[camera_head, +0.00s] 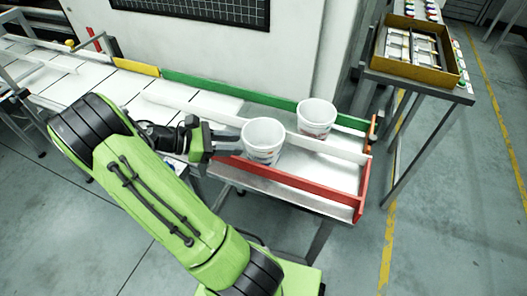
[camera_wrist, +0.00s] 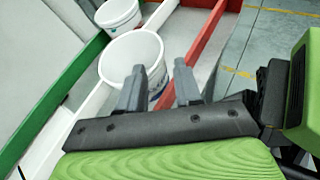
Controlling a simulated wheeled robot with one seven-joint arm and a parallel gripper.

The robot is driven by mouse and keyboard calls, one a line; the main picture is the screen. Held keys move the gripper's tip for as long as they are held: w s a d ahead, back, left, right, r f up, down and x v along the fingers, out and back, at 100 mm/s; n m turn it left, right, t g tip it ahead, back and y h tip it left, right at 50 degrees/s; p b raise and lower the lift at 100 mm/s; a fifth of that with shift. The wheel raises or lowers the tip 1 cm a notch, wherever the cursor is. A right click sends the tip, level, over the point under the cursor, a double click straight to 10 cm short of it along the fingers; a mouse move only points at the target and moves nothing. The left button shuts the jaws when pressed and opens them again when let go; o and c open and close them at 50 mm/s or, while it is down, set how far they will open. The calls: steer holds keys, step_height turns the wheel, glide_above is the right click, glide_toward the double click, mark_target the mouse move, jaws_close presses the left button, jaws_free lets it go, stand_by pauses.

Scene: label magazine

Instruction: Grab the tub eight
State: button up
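Two white open tubs stand on the white tray at the end of the conveyor. The nearer tub (camera_head: 264,135) has a coloured label on its side; the farther tub (camera_head: 316,112) stands behind it to the right. I cannot read a number on either. My gripper (camera_head: 234,143) is level and just left of the nearer tub, fingers pointing at it. In the wrist view, my gripper (camera_wrist: 159,68) is open and empty. The nearer tub (camera_wrist: 122,57) is beyond the fingers, left of centre, partly hidden by the left finger. The farther tub (camera_wrist: 117,14) is at the top.
A green rail (camera_head: 220,89) runs along the back, a red rail (camera_head: 290,180) along the front and right end. A low white divider (camera_head: 343,151) lies between the two tubs' lanes. A side table (camera_head: 421,84) with a yellow-edged box (camera_head: 380,52) stands at right.

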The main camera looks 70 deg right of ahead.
steer(key=b+x, duration=0.4)
steer(key=x, duration=0.6)
steer(key=shift+s+d, duration=0.1)
steer(key=shift+s, duration=0.1)
steer(key=shift+c, duration=0.3)
jaws_close()
